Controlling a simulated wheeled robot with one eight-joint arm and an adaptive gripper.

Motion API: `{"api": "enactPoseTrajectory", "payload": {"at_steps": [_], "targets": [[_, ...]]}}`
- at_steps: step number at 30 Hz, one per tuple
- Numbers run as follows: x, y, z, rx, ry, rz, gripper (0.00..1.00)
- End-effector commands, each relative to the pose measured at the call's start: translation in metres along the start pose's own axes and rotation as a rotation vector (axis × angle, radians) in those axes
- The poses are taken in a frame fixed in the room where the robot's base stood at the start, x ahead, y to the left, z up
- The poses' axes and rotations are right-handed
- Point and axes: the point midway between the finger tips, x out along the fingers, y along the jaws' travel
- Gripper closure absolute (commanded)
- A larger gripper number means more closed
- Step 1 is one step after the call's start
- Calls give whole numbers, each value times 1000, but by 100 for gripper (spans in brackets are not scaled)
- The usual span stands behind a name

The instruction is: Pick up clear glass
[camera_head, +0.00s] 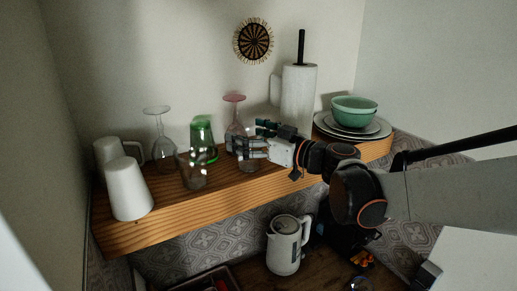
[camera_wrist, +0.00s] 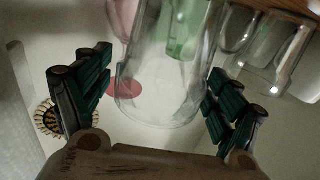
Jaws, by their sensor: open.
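A clear glass (camera_wrist: 160,95) stands large between the two fingers of my gripper (camera_wrist: 158,82) in the wrist view, which looks upside down. The fingers are spread on both sides of it, with gaps showing. In the head view my gripper (camera_head: 252,142) is over the shelf, reaching in from the right. A clear glass (camera_head: 248,163) shows faintly below the fingers, partly hidden by them. Another clear tumbler (camera_head: 194,172) stands farther left near the front edge. A green glass (camera_head: 203,142) stands behind it, and a pink-footed glass (camera_head: 234,99) is upside down behind my gripper.
The wooden shelf (camera_head: 160,218) also holds white mugs (camera_head: 129,190) and an upside-down stemmed glass (camera_head: 157,110) on the left. A paper towel roll (camera_head: 297,100) and green bowls (camera_head: 354,108) on plates stand right. A kettle (camera_head: 284,248) is below.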

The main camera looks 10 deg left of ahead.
Motion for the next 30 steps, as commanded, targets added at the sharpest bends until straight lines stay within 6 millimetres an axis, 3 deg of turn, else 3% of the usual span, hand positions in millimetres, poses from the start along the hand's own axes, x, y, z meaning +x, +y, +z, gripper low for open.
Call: {"api": "enactPoseTrajectory", "payload": {"at_steps": [2,3,9,10,23,30], "targets": [[0,0,0,0,0,0,15],[-1,0,0,0,0,0,19],[-1,0,0,0,0,0,64],[-1,0,0,0,0,0,67],[-1,0,-5,0,0,0,67],[-1,0,-32,0,0,0,67]]}}
